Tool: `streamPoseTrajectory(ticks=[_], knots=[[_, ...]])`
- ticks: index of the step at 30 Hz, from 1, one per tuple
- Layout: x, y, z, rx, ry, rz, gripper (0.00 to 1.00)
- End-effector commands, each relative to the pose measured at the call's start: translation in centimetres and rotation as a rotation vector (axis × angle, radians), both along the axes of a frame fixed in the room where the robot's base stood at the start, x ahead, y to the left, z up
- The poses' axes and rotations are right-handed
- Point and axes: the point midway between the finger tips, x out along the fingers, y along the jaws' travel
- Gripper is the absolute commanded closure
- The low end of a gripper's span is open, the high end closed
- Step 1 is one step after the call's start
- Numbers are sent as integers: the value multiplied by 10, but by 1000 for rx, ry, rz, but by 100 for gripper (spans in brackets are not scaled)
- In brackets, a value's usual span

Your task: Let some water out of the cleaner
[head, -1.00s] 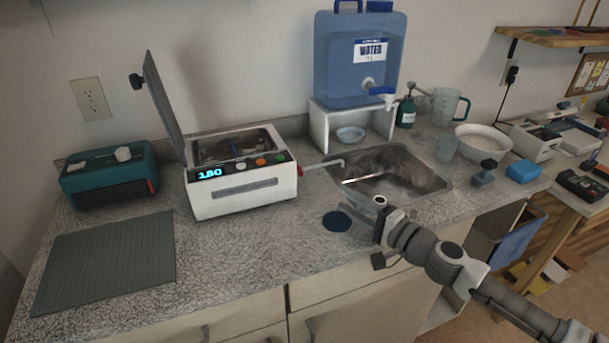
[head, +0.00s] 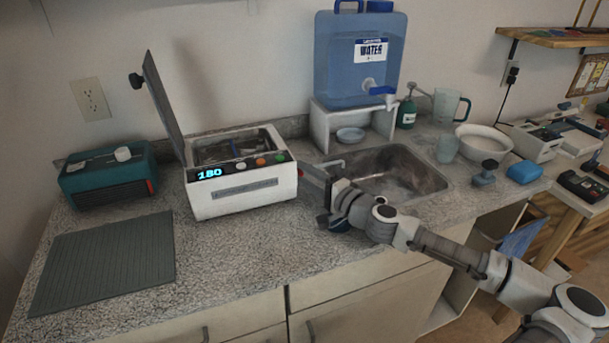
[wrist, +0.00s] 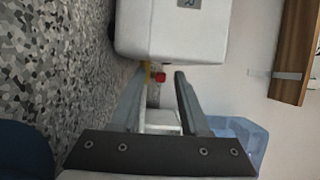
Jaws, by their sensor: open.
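The cleaner (head: 240,200) is a white box on the counter with its lid (head: 163,105) raised and a lit display reading 180. A thin drain spout (head: 335,163) runs from its right side toward the sink (head: 400,172). In the wrist view the white body of the cleaner (wrist: 170,40) fills the top, and a small red valve handle (wrist: 160,77) shows just ahead, between the fingertips. My gripper (wrist: 163,74) is open, its fingers pointing at the cleaner's right side.
A blue water jug (head: 335,75) stands on a white stand (head: 319,128) behind the sink. A dark blue round thing (wrist: 22,150) lies on the counter, mostly hidden by my arm in the head view. A teal box (head: 105,180) and grey mat (head: 105,260) are at left.

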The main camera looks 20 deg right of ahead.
Motion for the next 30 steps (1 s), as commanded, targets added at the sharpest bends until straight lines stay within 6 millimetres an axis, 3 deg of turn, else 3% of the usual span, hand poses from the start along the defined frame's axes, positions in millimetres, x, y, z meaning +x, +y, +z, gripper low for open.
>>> streamPoseTrajectory(ticks=[11,19,30], knots=[[4,2,0,0,0,0,55],[4,2,0,0,0,0,100],[4,1,0,0,0,4,100]])
